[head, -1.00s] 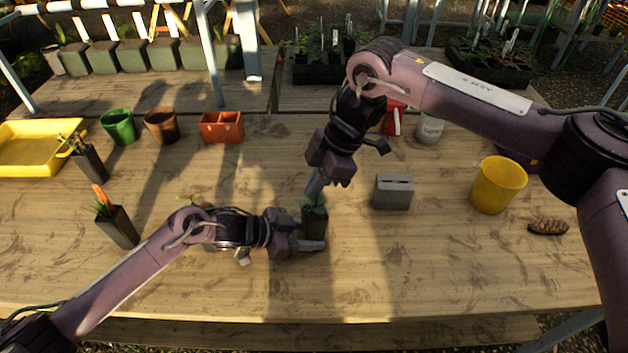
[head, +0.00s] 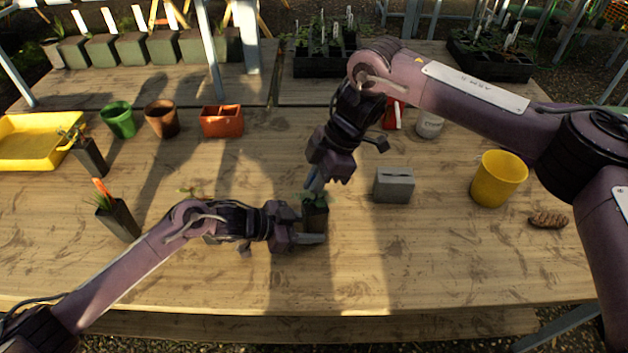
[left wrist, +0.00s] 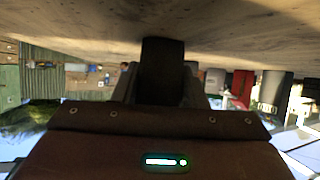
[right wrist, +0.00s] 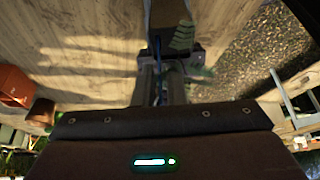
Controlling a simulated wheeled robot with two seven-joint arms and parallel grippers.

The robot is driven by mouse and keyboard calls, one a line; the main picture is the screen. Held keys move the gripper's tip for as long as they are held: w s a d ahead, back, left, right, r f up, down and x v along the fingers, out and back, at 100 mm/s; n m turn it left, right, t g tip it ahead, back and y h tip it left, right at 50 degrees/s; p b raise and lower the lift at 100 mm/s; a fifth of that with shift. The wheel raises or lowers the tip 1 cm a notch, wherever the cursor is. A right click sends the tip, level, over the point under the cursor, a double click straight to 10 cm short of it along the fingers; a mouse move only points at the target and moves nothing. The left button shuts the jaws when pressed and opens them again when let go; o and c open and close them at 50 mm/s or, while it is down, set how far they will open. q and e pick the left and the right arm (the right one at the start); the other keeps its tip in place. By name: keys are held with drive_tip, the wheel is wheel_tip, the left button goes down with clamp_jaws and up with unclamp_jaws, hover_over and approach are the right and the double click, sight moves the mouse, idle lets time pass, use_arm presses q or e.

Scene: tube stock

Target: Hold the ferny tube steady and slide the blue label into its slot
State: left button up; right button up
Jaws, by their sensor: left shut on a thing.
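The ferny tube (head: 316,219), a dark square pot with green fronds on top, stands upright on the table. My left gripper (head: 312,239) is shut on it from the left, low down; its dark wall (left wrist: 162,72) fills the space between the fingers in the left wrist view. The blue label (head: 312,181) shows as a narrow strip at my right gripper (head: 316,184), just above the fronds. In the right wrist view the label (right wrist: 159,68) is a thin line between the fingers.
A grey slotted block (head: 394,188) stands right of the tube, with a yellow pot (head: 498,180) and a brown cone (head: 548,220) beyond. Another tube with an orange label (head: 117,220) stands at left. The table front is clear.

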drive_tip(key=shift+o, duration=1.4)
drive_tip(key=shift+r, duration=0.1)
drive_tip(key=v, duration=1.2)
use_arm(q)
drive_tip(key=o, duration=0.8)
drive_tip(key=v, duration=0.7)
drive_tip(key=shift+a+r, duration=0.1)
drive_tip(key=shift+a, duration=0.15)
